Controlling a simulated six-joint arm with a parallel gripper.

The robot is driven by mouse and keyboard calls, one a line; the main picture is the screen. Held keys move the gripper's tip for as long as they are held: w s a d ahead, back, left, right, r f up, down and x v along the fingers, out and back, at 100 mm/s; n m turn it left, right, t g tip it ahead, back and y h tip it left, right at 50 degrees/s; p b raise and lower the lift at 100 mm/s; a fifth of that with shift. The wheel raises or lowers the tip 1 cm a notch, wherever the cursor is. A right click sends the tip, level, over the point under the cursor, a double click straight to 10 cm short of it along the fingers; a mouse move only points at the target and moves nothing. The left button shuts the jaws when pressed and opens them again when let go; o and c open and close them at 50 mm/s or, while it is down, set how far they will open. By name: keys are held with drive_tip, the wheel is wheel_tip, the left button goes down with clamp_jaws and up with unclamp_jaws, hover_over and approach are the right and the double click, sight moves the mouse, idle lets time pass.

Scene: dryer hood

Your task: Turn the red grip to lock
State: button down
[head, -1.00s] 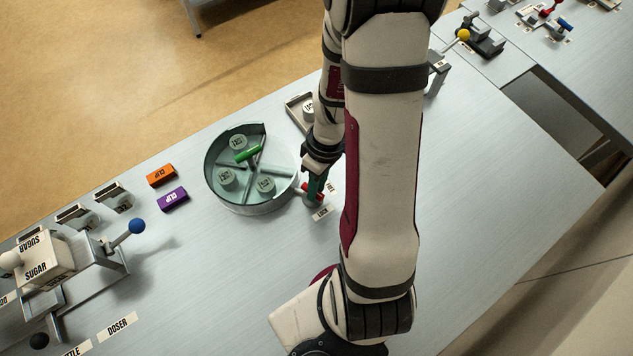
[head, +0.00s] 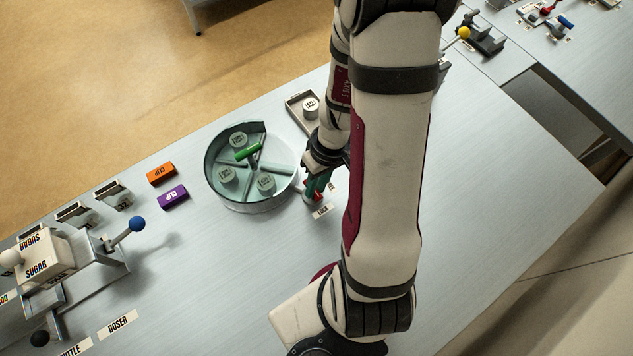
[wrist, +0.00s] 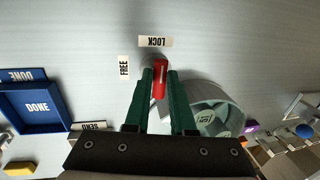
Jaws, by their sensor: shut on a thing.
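The red grip (wrist: 160,78) is between the green fingers of my gripper (wrist: 161,72) in the wrist view, and the jaws are shut on it. It points nearly straight up the picture, towards the LOCK label (wrist: 155,42). The FREE label (wrist: 124,67) lies to its left. In the head view my gripper (head: 315,188) is just right of the round glass-walled drum, with a bit of the red grip (head: 318,197) showing at the fingertips. The LOCK label (head: 321,211) is just below it. The grip's base is mostly hidden by the fingers.
The round drum (head: 250,205) with grey pieces and a green bar stands close on the left. A tray (head: 294,103) with one grey piece is behind my gripper. Orange (head: 161,174) and purple (head: 173,197) clips lie further left. The table right of my arm is clear.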

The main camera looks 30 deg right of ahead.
drive_tip(key=c, duration=0.8)
unclamp_jaws()
drive_tip(key=shift+o, duration=0.2)
drive_tip(key=shift+r, duration=0.15)
drive_tip(key=d+r, duration=0.3)
drive_tip(key=r, duration=1.2)
drive_tip(key=shift+r, duration=0.1)
